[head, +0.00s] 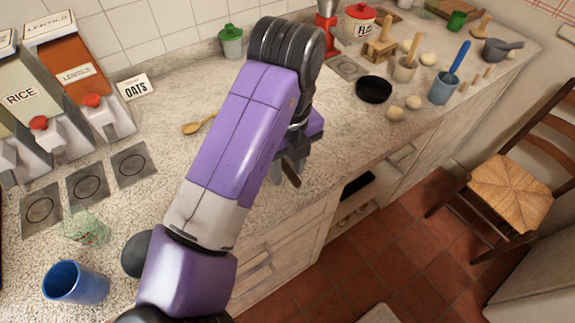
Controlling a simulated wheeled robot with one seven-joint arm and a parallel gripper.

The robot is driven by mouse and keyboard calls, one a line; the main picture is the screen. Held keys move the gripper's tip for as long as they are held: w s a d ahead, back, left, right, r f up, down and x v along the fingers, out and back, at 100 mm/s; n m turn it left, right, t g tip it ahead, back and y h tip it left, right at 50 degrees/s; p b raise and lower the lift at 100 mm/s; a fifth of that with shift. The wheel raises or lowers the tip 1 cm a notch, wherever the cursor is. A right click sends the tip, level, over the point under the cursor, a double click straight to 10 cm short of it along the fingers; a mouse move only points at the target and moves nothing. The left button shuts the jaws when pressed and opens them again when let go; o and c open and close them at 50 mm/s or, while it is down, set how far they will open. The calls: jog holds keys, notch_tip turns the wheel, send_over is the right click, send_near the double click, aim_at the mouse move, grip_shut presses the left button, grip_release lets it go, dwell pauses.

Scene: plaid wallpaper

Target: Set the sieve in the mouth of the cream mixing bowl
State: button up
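My gripper (289,170) is above the front edge of the counter, mostly hidden behind my purple arm. A small dark brown piece (291,171) shows between its grey fingers; I cannot tell whether it is held or what it belongs to. I see no cream mixing bowl, and nothing I can surely call the sieve; my arm hides the middle of the counter.
The speckled counter (165,160) holds a blue cup (75,283), a clear greenish vessel (86,229), a wooden spoon (198,124), dispensers (80,75) and a green jar (231,42). At right are a black dish (373,89), several eggs and a chair (515,185).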

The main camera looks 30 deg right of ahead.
dwell(0.3)
notch_tip(320, 180, up, 8)
jog(key=shift+f, duration=0.1)
dwell(0.4)
dwell(0.4)
